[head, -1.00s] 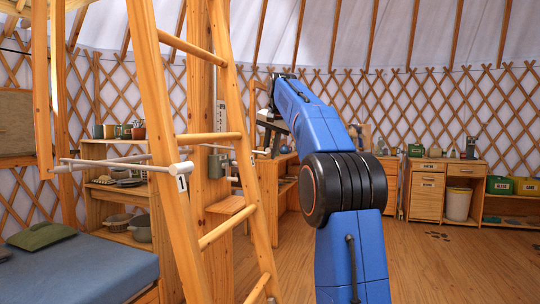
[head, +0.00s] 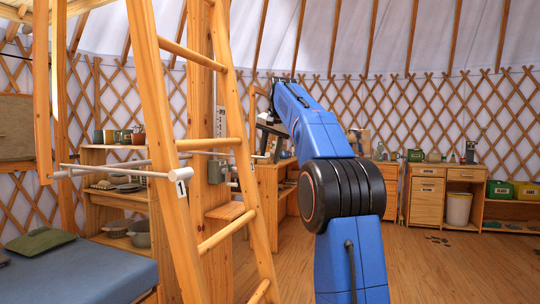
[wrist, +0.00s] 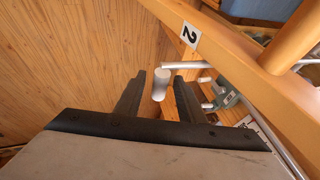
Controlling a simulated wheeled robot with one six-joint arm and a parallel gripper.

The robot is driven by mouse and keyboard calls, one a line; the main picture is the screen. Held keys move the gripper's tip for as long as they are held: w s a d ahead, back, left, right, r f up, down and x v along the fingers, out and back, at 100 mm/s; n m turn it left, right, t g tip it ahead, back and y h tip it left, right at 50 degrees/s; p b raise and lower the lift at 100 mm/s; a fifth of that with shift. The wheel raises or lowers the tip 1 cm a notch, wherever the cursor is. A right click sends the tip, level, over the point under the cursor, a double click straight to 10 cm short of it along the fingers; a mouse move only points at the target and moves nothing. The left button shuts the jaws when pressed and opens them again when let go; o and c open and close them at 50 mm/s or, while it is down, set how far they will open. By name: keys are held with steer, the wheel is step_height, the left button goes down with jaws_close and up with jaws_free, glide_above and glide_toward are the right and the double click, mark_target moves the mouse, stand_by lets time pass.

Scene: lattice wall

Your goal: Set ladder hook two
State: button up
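In the wrist view, the hook marked 2 (wrist: 188,65) is a thin pale rod with a thick white cylinder end (wrist: 161,84). Its number plate (wrist: 190,35) is on a wooden ladder rail (wrist: 222,45). My gripper (wrist: 160,92) is open, with its dark fingers on either side of the white end. I cannot tell whether either finger touches it. In the head view, the wooden ladder (head: 160,130) carries the hook marked 1 (head: 178,174). My gripper (head: 266,138) is small and dark there, beyond the right rail, and its fingers are hard to make out.
A wooden post (head: 208,195) stands behind the ladder. A blue bed (head: 80,275) with a green pillow (head: 40,241) is at left. Wooden cabinets (head: 427,198) line the wall at right. The floor (head: 445,270) at right is largely clear.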

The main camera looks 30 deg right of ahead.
steer(key=v, duration=1.2)
